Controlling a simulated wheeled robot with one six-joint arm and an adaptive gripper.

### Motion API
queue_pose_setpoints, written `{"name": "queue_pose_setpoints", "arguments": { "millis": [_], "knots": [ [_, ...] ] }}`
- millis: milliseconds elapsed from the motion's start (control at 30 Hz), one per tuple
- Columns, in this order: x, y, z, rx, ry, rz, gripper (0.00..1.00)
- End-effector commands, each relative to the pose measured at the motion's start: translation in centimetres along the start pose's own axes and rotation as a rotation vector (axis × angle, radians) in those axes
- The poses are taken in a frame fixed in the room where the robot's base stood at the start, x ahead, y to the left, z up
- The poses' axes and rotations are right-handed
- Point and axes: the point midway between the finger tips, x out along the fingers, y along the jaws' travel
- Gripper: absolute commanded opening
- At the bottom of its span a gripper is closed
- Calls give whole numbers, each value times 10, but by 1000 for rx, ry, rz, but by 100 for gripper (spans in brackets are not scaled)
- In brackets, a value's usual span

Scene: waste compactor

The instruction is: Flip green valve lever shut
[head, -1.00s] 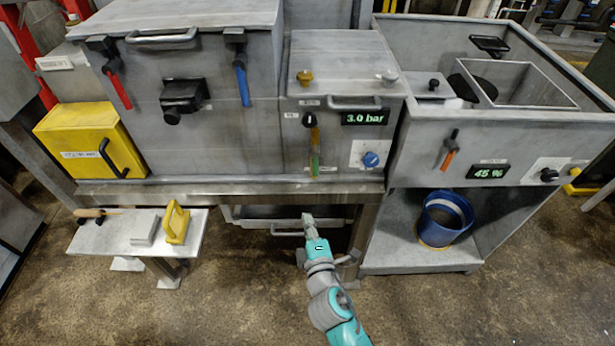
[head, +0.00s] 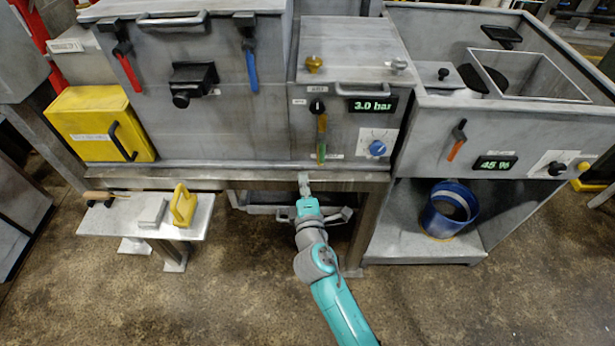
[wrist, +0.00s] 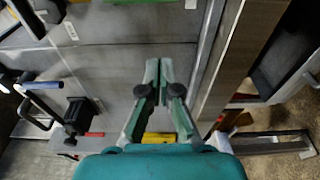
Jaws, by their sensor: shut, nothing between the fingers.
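A thin upright yellow-green piece (head: 322,140) hangs below a black knob on the front of the small console, left of the pressure display. Its lower end is green; it is the only green part I see on the front, and I cannot tell for sure that it is the lever. A small green patch (wrist: 190,4) shows at the top edge of the wrist view. My gripper (head: 304,178) is shut and empty, in front of the bench edge below and slightly left of that piece. In the wrist view its fingertips (wrist: 160,64) are together, touching nothing visible.
Blue (head: 251,68) and red (head: 128,68) levers hang on the large box to the left. An orange lever (head: 457,146) is on the right unit. A blue dial (head: 377,148) and the 3.0 bar display (head: 372,105) sit right of the green piece. The bench edge (head: 240,175) juts below.

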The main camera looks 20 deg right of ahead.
Motion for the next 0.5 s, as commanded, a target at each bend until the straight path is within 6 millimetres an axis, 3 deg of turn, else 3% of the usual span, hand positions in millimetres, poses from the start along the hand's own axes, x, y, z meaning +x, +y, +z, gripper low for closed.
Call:
{"name": "queue_pose_setpoints", "arguments": {
  "millis": [500],
  "knots": [
    [85,1,0,2,-1,1,0]
  ]
}}
